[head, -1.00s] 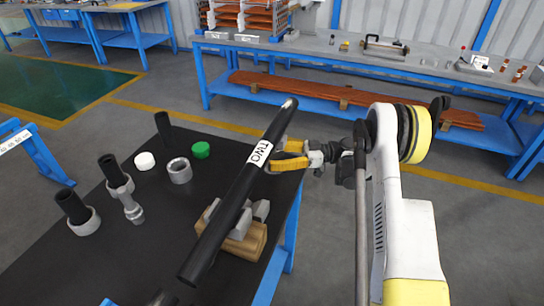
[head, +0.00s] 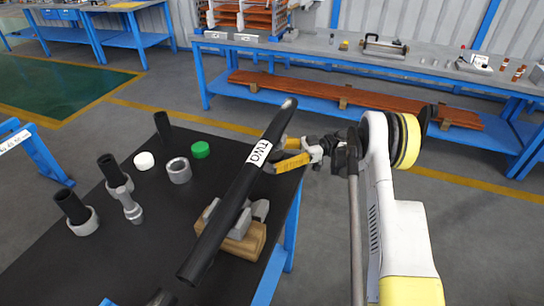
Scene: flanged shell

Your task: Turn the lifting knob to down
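I cannot pick out a lifting knob in the head view. My gripper (head: 280,155), with yellow fingers, is beside the right side of the upper part of a long black pipe (head: 232,202) labelled "TWO". A gap shows between the fingers, but the pipe hides part of them. I cannot tell whether they hold anything. The pipe rests tilted on a grey metal support with a wooden block (head: 243,242).
The black table (head: 110,250) carries a green cap (head: 200,149), a white cap (head: 145,161), a grey ring (head: 179,171) and several pipe fittings on the left. A blue-framed workbench (head: 390,62) stands behind. Floor is clear between them.

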